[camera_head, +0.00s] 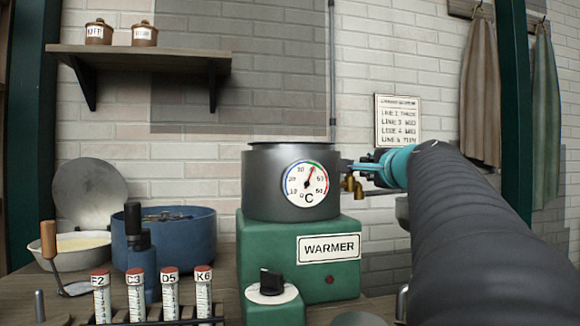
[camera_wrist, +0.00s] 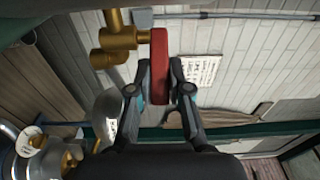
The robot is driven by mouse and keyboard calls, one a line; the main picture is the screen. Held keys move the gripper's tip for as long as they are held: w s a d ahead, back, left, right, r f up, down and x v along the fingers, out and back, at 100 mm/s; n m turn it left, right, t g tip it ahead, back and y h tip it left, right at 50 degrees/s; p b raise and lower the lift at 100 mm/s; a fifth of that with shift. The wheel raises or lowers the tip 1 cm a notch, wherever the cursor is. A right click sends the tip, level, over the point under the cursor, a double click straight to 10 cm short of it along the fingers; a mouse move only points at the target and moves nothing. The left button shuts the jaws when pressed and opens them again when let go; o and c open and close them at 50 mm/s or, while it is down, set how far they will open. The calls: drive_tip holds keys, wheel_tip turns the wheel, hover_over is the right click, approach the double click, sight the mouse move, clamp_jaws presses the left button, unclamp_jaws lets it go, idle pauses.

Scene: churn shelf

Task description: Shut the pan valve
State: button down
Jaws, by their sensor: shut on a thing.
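The grey pan (camera_head: 270,190) stands on the green warmer (camera_head: 335,277) in the head view, with a round dial (camera_head: 306,184) on its front. Its brass valve (camera_head: 354,187) sticks out on the right side and also shows at the upper left of the wrist view (camera_wrist: 116,40). The red valve handle (camera_wrist: 158,50) stands upright in the wrist picture, beside the brass body. My gripper (camera_wrist: 160,75) is shut on this handle, one finger on each side. In the head view my gripper (camera_head: 362,172) is beside the valve, and the handle cannot be made out.
Left of the warmer are a blue pot (camera_head: 185,240), a pale bowl (camera_head: 75,243) and a rack of several labelled tubes (camera_head: 135,295). The warmer has a black knob (camera_head: 270,283). A wall notice (camera_head: 398,120) hangs behind my arm.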

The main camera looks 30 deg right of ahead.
drive_tip(key=shift+a+m+g+h, duration=0.1)
drive_tip(key=shift+m+g+h, duration=0.25)
drive_tip(key=shift+h, duration=0.25)
drive_tip(key=c, duration=1.4)
unclamp_jaws()
drive_tip(key=shift+o, duration=0.2)
drive_tip(key=shift+r, duration=0.1)
